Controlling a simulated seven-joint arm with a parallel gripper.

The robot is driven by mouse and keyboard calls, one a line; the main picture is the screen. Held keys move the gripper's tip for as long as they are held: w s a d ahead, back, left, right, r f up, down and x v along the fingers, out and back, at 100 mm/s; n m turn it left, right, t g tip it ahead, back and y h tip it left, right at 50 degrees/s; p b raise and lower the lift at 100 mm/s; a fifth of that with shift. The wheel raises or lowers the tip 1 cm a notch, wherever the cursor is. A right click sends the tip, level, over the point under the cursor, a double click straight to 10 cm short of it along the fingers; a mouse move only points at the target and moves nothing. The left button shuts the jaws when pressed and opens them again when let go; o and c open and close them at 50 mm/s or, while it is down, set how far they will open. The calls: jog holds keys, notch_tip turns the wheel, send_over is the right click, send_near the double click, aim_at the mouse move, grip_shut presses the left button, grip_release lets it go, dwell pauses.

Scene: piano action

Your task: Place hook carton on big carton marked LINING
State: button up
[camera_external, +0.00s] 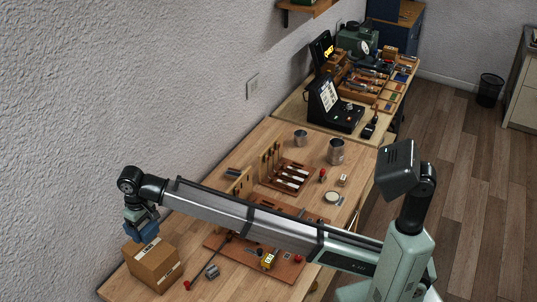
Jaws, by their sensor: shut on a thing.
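A brown cardboard carton (152,267) stands on the near left end of the wooden bench. It has pale label areas, but I cannot read the print at this size; it is the largest carton in view. My gripper (141,227) points down just above this carton. It is shut on a small dark blue block-like thing (146,231), which fits the hook carton, though its label is not legible. The fingers and the held thing partly hide each other. I cannot tell whether the held thing touches the carton's top or hangs just above it.
A tool rack (287,176) and metal tins (336,152) stand farther back. The wall runs close along the bench's left side.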

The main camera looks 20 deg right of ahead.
aim_at(144, 225)
jog(key=shift+f, duration=4)
jog(key=shift+f, duration=0.15)
jog(key=o, duration=1)
notch_tip(144, 225, up, 12)
jog(key=shift+r, duration=0.2)
